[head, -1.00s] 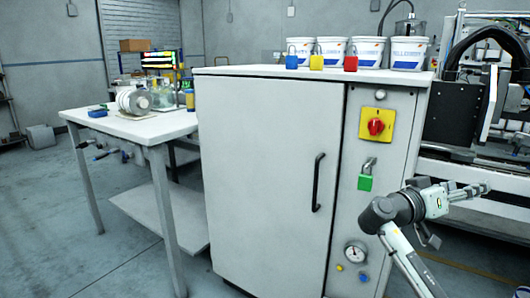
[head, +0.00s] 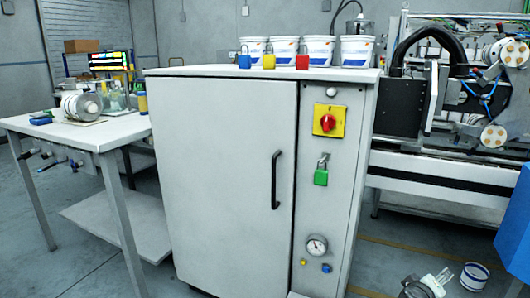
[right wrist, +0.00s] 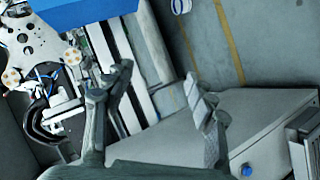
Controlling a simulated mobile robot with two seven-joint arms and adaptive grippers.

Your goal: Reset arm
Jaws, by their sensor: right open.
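My right gripper (head: 438,278) is low at the bottom right of the head view, right of the cabinet and mostly cut off by the frame edge. In the right wrist view, its two fingers (right wrist: 158,95) stand wide apart with nothing between them. The grey cabinet (head: 222,170) stands upright with its door shut. On its side panel are a red and yellow switch (head: 328,121), a green padlock (head: 321,176) hanging on a hasp, and a gauge (head: 316,245). My left gripper is not in view.
White tubs (head: 357,50) and small blue, yellow and red padlocks (head: 269,62) stand on the cabinet. A white table (head: 80,130) is at left. A machine (head: 440,140) stands behind on the right. A blue box (head: 515,235) and a white tub (head: 474,277) are near my right arm.

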